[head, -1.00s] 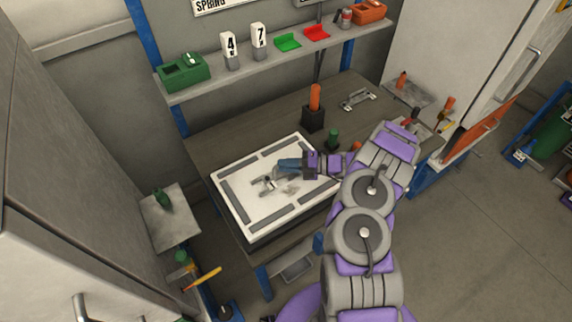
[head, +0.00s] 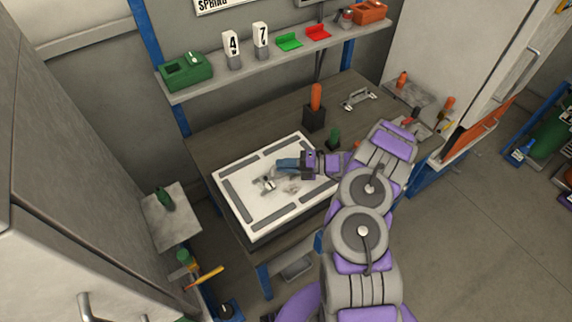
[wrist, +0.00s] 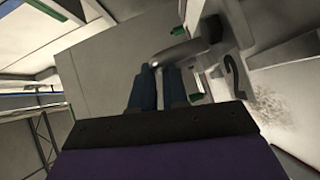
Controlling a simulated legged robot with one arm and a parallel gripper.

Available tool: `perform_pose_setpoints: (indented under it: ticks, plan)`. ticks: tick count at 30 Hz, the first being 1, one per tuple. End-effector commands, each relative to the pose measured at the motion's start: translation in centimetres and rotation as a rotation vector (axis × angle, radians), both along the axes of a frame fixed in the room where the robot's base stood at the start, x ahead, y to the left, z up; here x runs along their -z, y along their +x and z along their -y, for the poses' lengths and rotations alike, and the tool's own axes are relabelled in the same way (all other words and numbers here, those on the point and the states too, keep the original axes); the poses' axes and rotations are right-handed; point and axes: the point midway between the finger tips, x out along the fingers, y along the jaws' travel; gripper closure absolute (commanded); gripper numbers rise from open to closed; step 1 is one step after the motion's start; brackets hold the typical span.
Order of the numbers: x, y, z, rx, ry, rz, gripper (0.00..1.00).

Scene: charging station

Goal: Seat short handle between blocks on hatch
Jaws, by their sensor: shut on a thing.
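The white hatch (head: 246,221), edged with grey strips, lies on the workbench. My gripper (head: 281,165) reaches in from the right, above the middle of the hatch. In the wrist view its blue fingers (wrist: 156,85) are shut on the grey short handle (wrist: 188,49). In the head view small grey metal pieces show near the hatch's middle (head: 267,185), just beyond the fingertips. I cannot tell there which are handle and which are blocks, nor whether the handle touches the hatch. A dark curved mark, like a 2, shows beside the handle in the wrist view.
An orange grip stands in a black holder (head: 314,117) behind the hatch, with a green-topped piece (head: 333,138) nearby. A longer metal handle (head: 358,98) lies at the bench's back right. The shelf (head: 216,83) above holds a green box and number signs.

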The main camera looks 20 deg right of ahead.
Motion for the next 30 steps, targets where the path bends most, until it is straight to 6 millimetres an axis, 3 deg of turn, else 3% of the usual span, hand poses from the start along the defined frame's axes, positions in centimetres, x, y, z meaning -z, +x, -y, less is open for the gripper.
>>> perform_pose_setpoints:
  ticks: [30]
  plan:
    - [2.4, 0.0, 0.2, 0.000, 0.001, -0.001, 1.00]
